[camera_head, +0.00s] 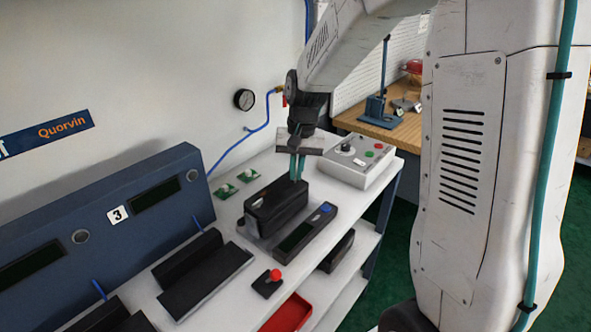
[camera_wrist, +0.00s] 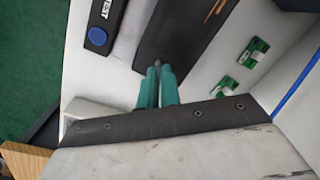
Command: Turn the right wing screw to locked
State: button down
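The black valve positioner (camera_head: 268,212) stands on the white bench; its dark top also shows in the wrist view (camera_wrist: 180,38), with orange marks. My gripper (camera_head: 298,168) points down at its far right end. In the wrist view the teal fingers (camera_wrist: 158,84) are close together, with a small grey tip between them at the edge of the housing. This tip looks like the right wing screw (camera_wrist: 157,63). It is mostly hidden by the fingers, so its turned position cannot be read. The screw is hidden in the head view.
A dark handheld device with a blue button (camera_head: 306,228) lies close in front of the positioner. Green boards (camera_head: 226,190) lie behind it. A grey control box (camera_head: 357,162) stands to the right. A red-knobbed switch (camera_head: 270,281) and a red tray (camera_head: 288,314) are nearer.

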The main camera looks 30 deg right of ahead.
jog(key=m, duration=0.4)
jog(key=shift+m, duration=0.3)
jog(key=shift+m+t+y, duration=0.3)
jog(key=shift+m+t, duration=0.1)
jog(key=shift+m, duration=1.5)
jog(key=c, duration=1.6)
grip_release()
jog(key=shift+s, duration=0.1)
notch_tip(320, 180, up, 8)
jog(key=d, duration=0.1)
jog(key=shift+s+d+f, duration=0.2)
jog(key=shift+s+d, duration=0.1)
